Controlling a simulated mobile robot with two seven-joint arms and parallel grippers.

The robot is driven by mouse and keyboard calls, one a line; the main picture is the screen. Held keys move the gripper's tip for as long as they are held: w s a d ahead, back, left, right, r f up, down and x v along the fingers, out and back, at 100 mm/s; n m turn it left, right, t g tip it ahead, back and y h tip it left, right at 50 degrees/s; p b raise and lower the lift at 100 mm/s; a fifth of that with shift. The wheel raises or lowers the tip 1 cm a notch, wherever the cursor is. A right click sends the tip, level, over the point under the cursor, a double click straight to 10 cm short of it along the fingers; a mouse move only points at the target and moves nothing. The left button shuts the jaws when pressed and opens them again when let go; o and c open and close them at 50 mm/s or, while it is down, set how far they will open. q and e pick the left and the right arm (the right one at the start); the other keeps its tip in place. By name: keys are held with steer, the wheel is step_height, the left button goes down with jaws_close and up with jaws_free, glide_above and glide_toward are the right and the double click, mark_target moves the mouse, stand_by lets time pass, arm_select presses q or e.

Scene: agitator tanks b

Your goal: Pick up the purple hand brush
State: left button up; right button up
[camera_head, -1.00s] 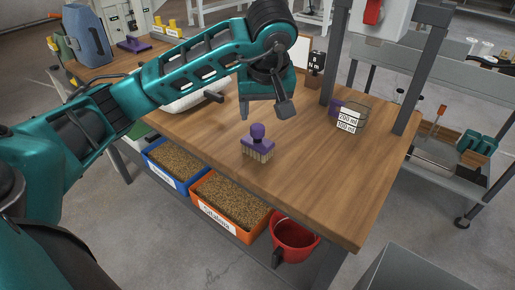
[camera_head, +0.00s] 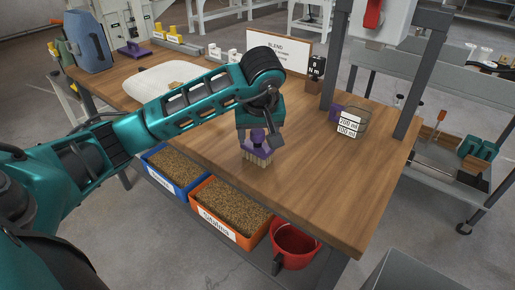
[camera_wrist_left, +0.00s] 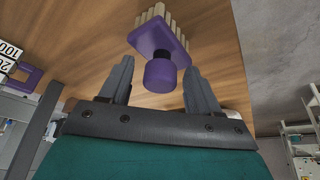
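The purple hand brush (camera_head: 257,152) stands bristles down on the wooden table near its front edge, with its round knob up. My left gripper (camera_head: 258,146) is right above it, pointing down, with its fingers beside the knob. In the left wrist view, the brush (camera_wrist_left: 158,42) shows its purple block, pale bristles and knob. The two fingers of the left gripper (camera_wrist_left: 157,82) are apart, with the knob between their tips and gaps visible on both sides. My right gripper is not in view.
A clear measuring cup (camera_head: 350,121) with volume labels stands to the right on the table (camera_head: 310,190). A white sack (camera_head: 160,80) lies behind my left arm. Blue and orange bins (camera_head: 230,208) and a red bucket (camera_head: 294,245) are below the front edge.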

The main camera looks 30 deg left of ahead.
arm_select(q)
steer(key=c, duration=0.9)
jaws_close()
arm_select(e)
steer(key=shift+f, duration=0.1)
arm_select(q)
steer(key=shift+r, duration=0.1)
step_height(320, 180, up, 20)
steer(key=p, duration=0.4)
steer(key=shift+p, duration=0.4)
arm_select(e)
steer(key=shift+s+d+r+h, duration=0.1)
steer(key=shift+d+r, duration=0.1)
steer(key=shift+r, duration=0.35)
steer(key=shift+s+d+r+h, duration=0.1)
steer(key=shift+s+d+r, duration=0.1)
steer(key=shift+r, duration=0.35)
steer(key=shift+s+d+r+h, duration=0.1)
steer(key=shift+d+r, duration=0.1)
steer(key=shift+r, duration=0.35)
